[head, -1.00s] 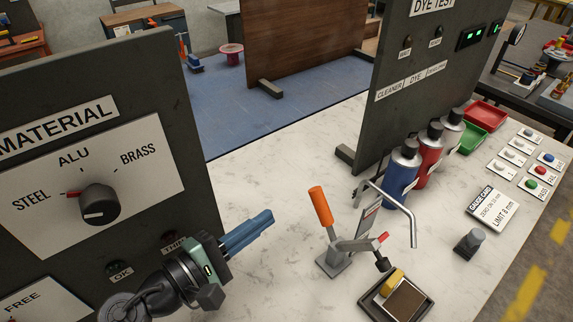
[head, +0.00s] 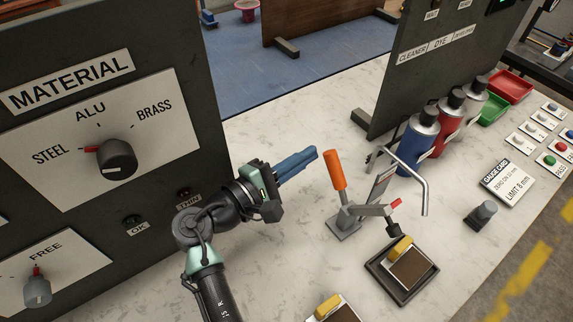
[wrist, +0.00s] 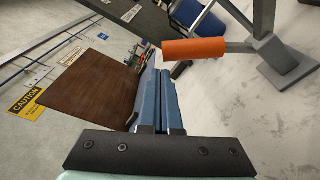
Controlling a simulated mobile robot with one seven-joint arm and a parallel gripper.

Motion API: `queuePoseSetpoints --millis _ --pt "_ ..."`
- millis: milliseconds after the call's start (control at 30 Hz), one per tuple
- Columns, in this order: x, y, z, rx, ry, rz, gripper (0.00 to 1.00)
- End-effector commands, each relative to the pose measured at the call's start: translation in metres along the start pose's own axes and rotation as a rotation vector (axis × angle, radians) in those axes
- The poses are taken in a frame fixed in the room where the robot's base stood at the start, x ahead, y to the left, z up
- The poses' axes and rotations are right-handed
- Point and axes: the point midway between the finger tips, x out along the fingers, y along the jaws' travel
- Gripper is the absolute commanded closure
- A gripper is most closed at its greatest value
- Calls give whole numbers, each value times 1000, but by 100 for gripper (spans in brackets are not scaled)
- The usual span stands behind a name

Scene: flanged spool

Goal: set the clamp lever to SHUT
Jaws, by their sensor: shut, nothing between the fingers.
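The clamp lever has an orange handle (head: 335,170) that stands nearly upright, leaning slightly left, on a grey base plate (head: 343,229) on the white bench. The clamp's grey arm (head: 370,211) with a red tip reaches right toward the black tray. My gripper (head: 312,155) has blue fingers, shut and empty, just left of the orange handle and close to it. In the wrist view, the fingers (wrist: 161,98) are together, and the orange handle (wrist: 194,48) lies just beyond their tips to the right. I cannot tell whether they touch it. No SHUT label is readable.
A bent grey tube (head: 408,165) stands right behind the clamp, beside blue (head: 418,142) and red bottles. A black tray (head: 402,270) with a yellow-topped block lies in front. The MATERIAL panel (head: 100,125) stands at left.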

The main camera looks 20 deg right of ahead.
Motion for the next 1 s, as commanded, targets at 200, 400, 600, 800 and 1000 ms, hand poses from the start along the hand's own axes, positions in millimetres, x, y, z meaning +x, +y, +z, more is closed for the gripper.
queuePoseSetpoints --millis 200,400,600,800,1000 --pt "21 1 0 1 0 1 100" --pt "23 0 0 1 0 1 100" --pt "23 0 0 2 0 1 100" --pt "22 2 4 30 0 5 100" --pt "22 3 8 65 -1 9 100"
